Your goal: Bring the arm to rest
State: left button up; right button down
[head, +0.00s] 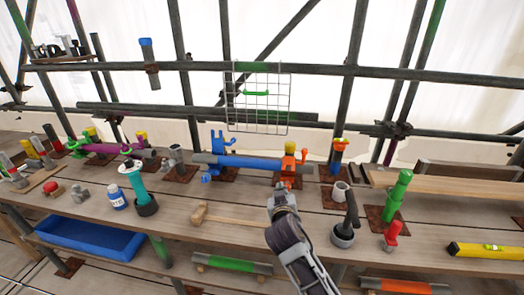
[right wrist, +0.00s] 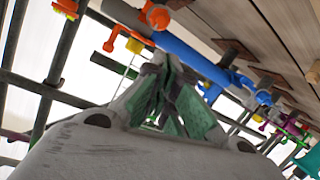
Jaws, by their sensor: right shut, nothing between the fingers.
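My right arm comes in from the bottom of the head view. Its gripper (head: 281,188) is over the plank bench, just in front of the orange clamp (head: 288,160) on the blue tube (head: 245,162). In the right wrist view the gripper's green-padded fingers (right wrist: 168,75) are closed together with nothing between them. The blue tube (right wrist: 185,52) passes behind the fingertips in that view; whether they touch cannot be told. My left gripper is in neither view.
A wooden mallet (head: 200,214) lies left of my gripper. A dark-handled cup (head: 344,232) and a green post (head: 397,196) stand to the right. A blue tray (head: 90,238) is on the lower left. A wire grid (head: 260,105) hangs behind the bench.

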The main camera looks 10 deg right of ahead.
jog(key=s+d+f+g, duration=0.5)
jog(key=s+d+f, duration=0.1)
jog(key=s+f, duration=0.6)
jog(key=s+d+f+n+g+y, duration=0.1)
jog(key=s+f+g, duration=0.2)
jog(key=s, duration=0.6)
jog(key=s+d+f+g+y, duration=0.2)
jog(key=s+g, duration=0.1)
jog(key=s, duration=0.5)
notch_tip(320, 180, down, 33)
jog(key=s+g, duration=0.1)
jog(key=s, duration=0.1)
jog(key=s+d+f, duration=0.3)
jog(key=s+f, duration=0.7)
jog(key=s, duration=0.1)
jog(key=s+d+f+g, duration=0.1)
jog(key=s+d+f, duration=0.2)
jog(key=s+f, duration=0.7)
jog(key=shift+s+n+h, duration=0.3)
jog(key=shift+s, duration=0.35)
jog(key=shift+f, duration=0.1)
